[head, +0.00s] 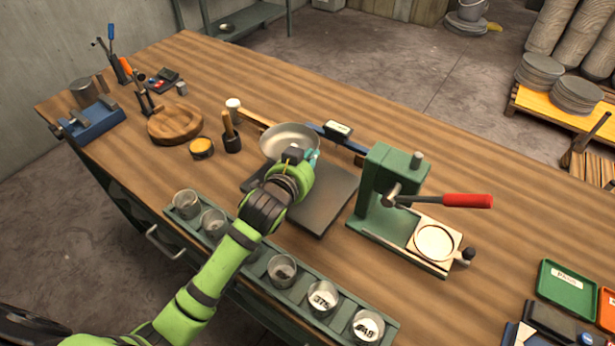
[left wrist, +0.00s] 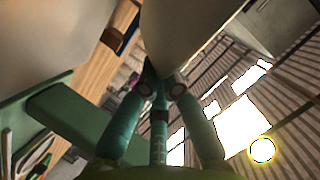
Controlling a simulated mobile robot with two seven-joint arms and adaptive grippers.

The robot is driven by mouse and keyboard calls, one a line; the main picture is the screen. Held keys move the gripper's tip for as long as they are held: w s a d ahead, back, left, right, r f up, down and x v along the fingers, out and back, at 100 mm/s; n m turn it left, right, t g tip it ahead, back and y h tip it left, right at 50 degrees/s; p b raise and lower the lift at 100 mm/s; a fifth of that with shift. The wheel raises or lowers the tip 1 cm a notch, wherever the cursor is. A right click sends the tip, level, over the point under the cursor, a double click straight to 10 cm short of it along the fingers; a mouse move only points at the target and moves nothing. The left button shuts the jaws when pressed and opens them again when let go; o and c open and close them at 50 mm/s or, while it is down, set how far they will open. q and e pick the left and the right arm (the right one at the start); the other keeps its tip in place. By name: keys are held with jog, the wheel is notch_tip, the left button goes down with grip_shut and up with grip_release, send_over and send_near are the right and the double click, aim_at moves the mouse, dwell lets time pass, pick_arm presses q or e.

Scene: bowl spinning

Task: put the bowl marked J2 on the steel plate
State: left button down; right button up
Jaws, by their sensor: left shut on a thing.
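A shallow pale metal bowl (head: 287,136) is at the back left corner of the dark square steel plate (head: 325,207). My left gripper (head: 312,157) is shut on the bowl's near rim. In the left wrist view, the teal fingers (left wrist: 161,85) close on the edge of the bowl (left wrist: 185,35), which fills the upper middle. I cannot read any J2 mark on it. The bowl's underside is hidden in the head view, so I cannot tell whether it touches the plate. My right gripper is not in view.
A green press (head: 385,190) with a red lever stands just right of the plate. A rack (head: 345,296) of several cups runs along the front edge. A mallet (head: 231,134) and a round wooden block (head: 175,123) stand left; a small scale-like device (head: 338,131) lies behind.

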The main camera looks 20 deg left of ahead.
pick_arm(q)
notch_tip(320, 180, down, 6)
jog(key=shift+r, duration=0.1)
dwell(0.4)
jog(key=shift+f, duration=0.2)
jog(key=c, duration=1.4)
grip_release()
